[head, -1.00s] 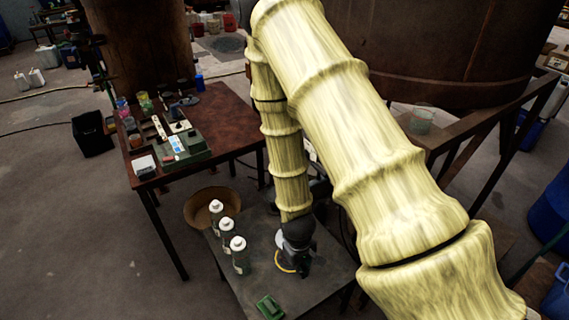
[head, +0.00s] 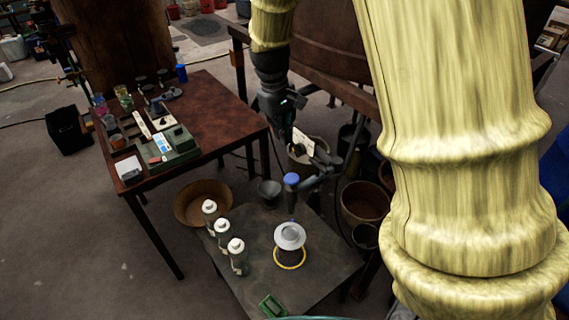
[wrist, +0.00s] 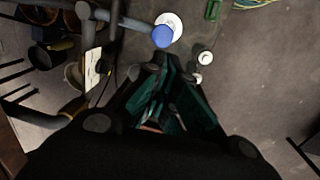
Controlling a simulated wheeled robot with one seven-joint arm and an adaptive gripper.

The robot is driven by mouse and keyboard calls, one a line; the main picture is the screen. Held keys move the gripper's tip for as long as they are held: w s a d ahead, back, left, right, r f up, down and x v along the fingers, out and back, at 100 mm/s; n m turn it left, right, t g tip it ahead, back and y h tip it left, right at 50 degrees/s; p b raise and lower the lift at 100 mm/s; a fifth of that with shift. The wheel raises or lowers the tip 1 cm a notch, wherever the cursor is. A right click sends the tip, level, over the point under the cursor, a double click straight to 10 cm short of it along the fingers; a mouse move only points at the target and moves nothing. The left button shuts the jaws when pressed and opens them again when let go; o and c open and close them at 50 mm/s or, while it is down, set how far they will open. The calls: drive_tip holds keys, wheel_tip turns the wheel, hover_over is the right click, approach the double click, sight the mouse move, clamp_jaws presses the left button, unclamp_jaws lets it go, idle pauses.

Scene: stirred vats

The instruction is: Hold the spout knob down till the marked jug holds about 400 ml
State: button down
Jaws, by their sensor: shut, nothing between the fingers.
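The blue spout knob (head: 291,179) tops a grey spout pipe (head: 318,183); it also shows in the wrist view (wrist: 163,37). A pale-topped vessel, seemingly the marked jug (head: 290,236), stands inside a yellow ring on the low dark table, below and in front of the knob. Its pale round top shows past the knob in the wrist view (wrist: 171,22). Its marks and liquid level cannot be read. My gripper (head: 287,141) is shut and empty, above and behind the knob in the head view. In the wrist view its fingertips (wrist: 160,62) are just short of the knob, apparently not touching.
Three white-capped bottles (head: 222,234) stand left of the jug. A green block (head: 271,305) lies at the table's front. A white card (head: 303,142) is beside the gripper. A brown table (head: 215,108) with equipment stands left. Pots and buckets (head: 363,203) crowd the spout's right.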

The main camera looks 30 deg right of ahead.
sight(287, 175)
drive_tip(key=shift+w+r, duration=0.1)
drive_tip(key=shift+r, duration=0.05)
drive_tip(key=shift+s+d+f+p, duration=0.2)
drive_tip(key=shift+f+p, duration=0.55)
drive_tip(key=shift+f, duration=1.55)
drive_tip(key=shift+s+d+f+p, duration=0.2)
drive_tip(key=shift+f+p, duration=0.6)
drive_tip(key=shift+f, duration=1.5)
drive_tip(key=shift+w+d+f+p, duration=0.1)
drive_tip(key=shift+d+f+p, duration=0.45)
drive_tip(key=shift+f, duration=1.75)
drive_tip(key=shift+a, duration=0.25)
drive_tip(key=shift+f, duration=0.15)
